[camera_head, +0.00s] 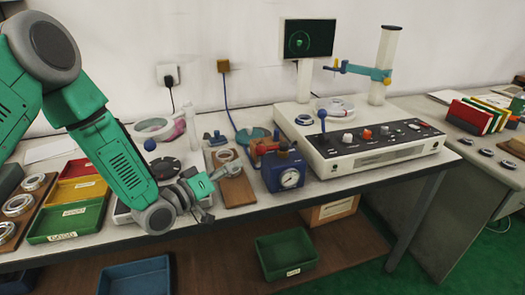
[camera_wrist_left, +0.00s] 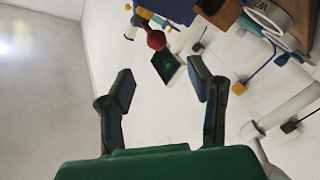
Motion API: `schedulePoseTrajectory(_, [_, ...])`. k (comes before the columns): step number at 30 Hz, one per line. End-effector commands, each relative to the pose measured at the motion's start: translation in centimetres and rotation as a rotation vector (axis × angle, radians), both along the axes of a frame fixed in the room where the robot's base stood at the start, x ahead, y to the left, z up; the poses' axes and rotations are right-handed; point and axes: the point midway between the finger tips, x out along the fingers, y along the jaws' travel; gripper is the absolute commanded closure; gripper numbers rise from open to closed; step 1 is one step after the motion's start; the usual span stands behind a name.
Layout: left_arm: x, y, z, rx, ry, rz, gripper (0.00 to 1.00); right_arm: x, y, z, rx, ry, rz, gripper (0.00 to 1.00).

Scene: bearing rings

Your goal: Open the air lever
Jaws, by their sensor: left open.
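A blue box with a round gauge (camera_head: 285,172) stands near the front edge of the bench. Red and blue parts (camera_head: 262,148) sit just behind it, and a lever is hard to make out there. In the left wrist view, a red ball (camera_wrist_left: 156,40) on a short stem shows beyond the fingers. I cannot tell for certain that it is the air lever's knob. My left gripper (camera_head: 217,188) is to the left of the gauge box, apart from it. In the left wrist view its two fingers (camera_wrist_left: 161,85) are spread, with nothing between them. My right gripper is out of view.
A white console (camera_head: 350,165) with a blue-ball lever (camera_head: 322,115) stands right of the gauge box. A wooden board (camera_head: 236,190) lies near my gripper. Green (camera_head: 65,222), red and yellow bins are at the left. A monitor (camera_head: 307,38) stands behind.

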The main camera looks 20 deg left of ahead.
Motion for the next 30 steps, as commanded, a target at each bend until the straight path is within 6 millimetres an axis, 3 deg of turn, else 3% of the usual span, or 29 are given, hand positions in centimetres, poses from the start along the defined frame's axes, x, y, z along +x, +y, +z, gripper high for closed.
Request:
schedulePoseTrajectory(9, [6.2,-4.1,0.1,0.013,-0.001,-0.002,0.53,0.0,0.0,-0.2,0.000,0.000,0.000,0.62])
schedulePoseTrajectory(15, [8.8,-5.0,0.1,0.010,-0.001,-0.002,0.53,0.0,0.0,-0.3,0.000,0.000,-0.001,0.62])
schedulePoseTrajectory(28, [9.8,-5.3,0.1,0.005,0.002,0.000,0.53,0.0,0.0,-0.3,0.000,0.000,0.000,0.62])
schedulePoseTrajectory(29, [9.8,-5.3,0.1,0.006,0.003,0.000,0.57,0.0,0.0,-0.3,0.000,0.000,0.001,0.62])
schedulePoseTrajectory(30, [9.8,-5.4,0.1,0.007,0.002,0.000,0.71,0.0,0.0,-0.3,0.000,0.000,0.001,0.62])
